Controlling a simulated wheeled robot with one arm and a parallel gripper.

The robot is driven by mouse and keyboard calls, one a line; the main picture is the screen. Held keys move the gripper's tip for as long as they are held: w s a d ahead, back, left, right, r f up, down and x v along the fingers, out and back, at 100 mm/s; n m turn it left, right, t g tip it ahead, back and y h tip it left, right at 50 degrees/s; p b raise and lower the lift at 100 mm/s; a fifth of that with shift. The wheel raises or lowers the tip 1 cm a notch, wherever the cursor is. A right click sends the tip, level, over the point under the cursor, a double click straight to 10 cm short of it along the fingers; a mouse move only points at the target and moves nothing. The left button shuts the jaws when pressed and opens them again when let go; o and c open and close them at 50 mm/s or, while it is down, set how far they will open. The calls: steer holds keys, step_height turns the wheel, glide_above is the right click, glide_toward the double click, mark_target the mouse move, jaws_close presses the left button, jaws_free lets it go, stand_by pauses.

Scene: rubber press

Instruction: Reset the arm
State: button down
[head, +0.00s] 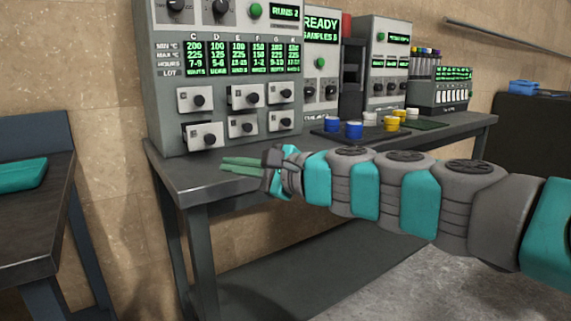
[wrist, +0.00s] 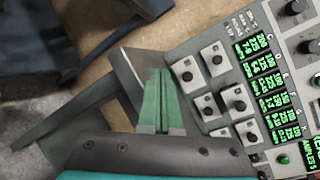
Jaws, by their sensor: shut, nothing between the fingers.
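My gripper (head: 243,163) reaches out at the end of my grey and teal arm, with its green fingers pointing left. The fingers lie together, shut, with nothing between them. In the head view it is in front of the bench (head: 215,180), near the bench's left front part. In the wrist view the shut green fingers (wrist: 159,85) show in the middle, with the bench top behind them. The grey press panel (head: 168,128) stands behind my gripper, with several drawer-like units with black knobs. The fingers appear apart from the panel.
Blue containers (head: 354,130) and yellow containers (head: 391,123) stand on a dark mat on the bench, behind my arm. A tube rack (head: 426,68) is farther right. A separate table (head: 35,215) with a teal item (head: 22,175) stands at left. Floor between is free.

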steer(key=s+d+f+n+g+h, duration=0.3)
steer(key=s+f+n+g+h, duration=0.3)
steer(key=s+f+n, duration=0.75)
steer(key=s+d+f+g+h, duration=0.4)
steer(key=s+d+f+h, duration=0.4)
steer(key=s+d+f, duration=1)
steer(key=d, duration=0.3)
steer(key=shift+s+f+g, duration=0.2)
steer(key=shift+f+g, duration=0.15)
steer(key=shift+g, duration=0.05)
steer(key=c, duration=1.6)
jaws_free()
steer(key=shift+n, duration=0.25)
